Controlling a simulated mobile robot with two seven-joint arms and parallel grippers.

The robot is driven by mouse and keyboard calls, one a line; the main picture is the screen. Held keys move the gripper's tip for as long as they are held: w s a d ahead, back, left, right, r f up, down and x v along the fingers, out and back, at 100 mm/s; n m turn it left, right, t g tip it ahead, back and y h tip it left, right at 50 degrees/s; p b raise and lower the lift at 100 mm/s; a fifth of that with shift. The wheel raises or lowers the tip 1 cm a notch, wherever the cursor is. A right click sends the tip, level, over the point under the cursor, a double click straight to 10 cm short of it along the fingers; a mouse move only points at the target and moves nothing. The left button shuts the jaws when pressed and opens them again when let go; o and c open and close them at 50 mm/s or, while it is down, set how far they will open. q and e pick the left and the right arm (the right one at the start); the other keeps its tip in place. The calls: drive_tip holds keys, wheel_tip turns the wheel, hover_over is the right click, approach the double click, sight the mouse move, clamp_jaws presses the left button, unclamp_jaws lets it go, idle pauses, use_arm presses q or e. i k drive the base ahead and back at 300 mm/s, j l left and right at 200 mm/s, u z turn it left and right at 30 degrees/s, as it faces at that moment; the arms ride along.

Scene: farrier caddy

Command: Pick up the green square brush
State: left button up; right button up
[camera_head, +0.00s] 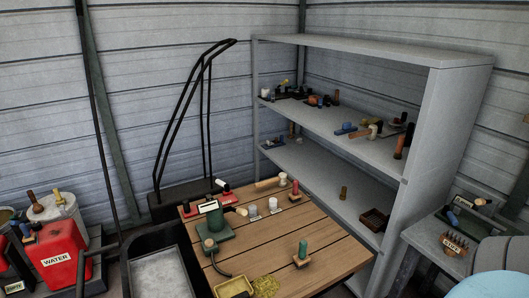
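Two green things stand on the wooden slatted table. The other is a small piece with an upright green handle (303,248) on a square tan base, nearer the table's right side. I cannot tell for sure which one is the green square brush. Neither of my grippers shows in the head view.
The wooden table (270,262) also bears small cups, a red-topped piece and a yellow tray (234,287). A black cart (162,275) stands to its left, beside a red water can (58,257). A grey shelf unit (440,125) stands behind right.

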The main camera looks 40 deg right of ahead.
sight(302, 259)
drive_tip(key=z, duration=1.65)
drive_tip(key=i+l+u, duration=0.1)
drive_tip(key=u, duration=0.3)
drive_tip(key=i+l+u, duration=0.1)
drive_tip(key=u, duration=0.25)
drive_tip(key=i+l+u, duration=0.1)
drive_tip(key=l+u, duration=0.15)
drive_tip(key=u, duration=0.15)
drive_tip(key=i+l+u, duration=0.2)
drive_tip(key=l, duration=0.3)
drive_tip(key=l+u, duration=0.2)
drive_tip(key=l, duration=0.3)
drive_tip(key=i+l, duration=0.1)
drive_tip(key=l, duration=0.4)
drive_tip(key=i+l, duration=0.1)
drive_tip(key=l, duration=0.4)
